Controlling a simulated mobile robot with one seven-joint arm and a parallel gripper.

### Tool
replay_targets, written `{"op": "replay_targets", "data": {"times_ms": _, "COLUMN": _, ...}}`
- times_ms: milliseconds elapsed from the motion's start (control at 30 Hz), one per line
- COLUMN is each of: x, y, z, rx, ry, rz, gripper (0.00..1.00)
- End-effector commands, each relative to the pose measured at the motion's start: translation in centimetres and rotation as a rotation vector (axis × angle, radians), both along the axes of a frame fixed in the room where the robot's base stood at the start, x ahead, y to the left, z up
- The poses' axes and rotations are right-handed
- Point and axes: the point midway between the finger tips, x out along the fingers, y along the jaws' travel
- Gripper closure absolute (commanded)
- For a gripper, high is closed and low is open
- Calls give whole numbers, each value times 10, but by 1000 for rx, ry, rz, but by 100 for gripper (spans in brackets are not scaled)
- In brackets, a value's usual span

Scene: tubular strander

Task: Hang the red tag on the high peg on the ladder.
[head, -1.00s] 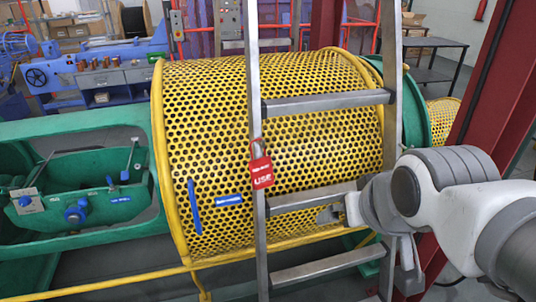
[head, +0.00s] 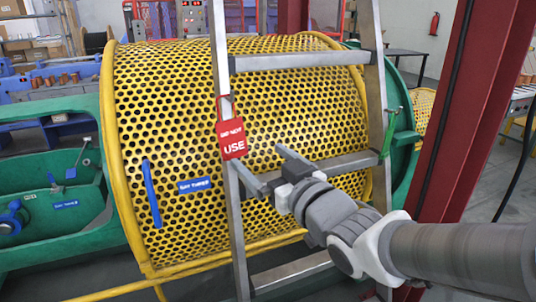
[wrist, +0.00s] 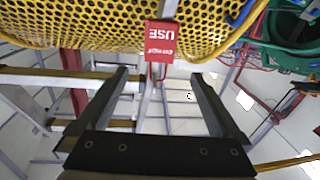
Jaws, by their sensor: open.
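The red tag (head: 233,139), marked "DO NOT USE", hangs by its red loop against the left rail of the ladder (head: 226,190), between two rungs. My gripper (head: 261,163) is open and empty, just right of and below the tag, its fingers pointing at the left rail. In the wrist view the tag (wrist: 160,37) appears upside down, beyond the gap between the open fingers (wrist: 159,74). The tag is apart from both fingers. What holds the loop is too small to make out. I cannot clearly make out the high peg.
The yellow perforated guard (head: 300,110) stands close behind the ladder. A green thin object (head: 390,122) is at the right rail. Blue handle (head: 151,193) and blue label (head: 195,185) are on the guard.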

Motion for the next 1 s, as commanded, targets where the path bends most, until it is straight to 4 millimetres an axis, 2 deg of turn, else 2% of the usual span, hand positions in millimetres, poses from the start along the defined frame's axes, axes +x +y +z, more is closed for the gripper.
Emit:
{"op": "replay_targets", "data": {"times_ms": 400, "x": 25, "y": 18, "z": 3, "rx": -1, "ry": 0, "rz": 2, "gripper": 0}}
{"op": "replay_targets", "data": {"times_ms": 1000, "x": 45, "y": 31, "z": 6, "rx": 0, "ry": 2, "rz": 3, "gripper": 0}}
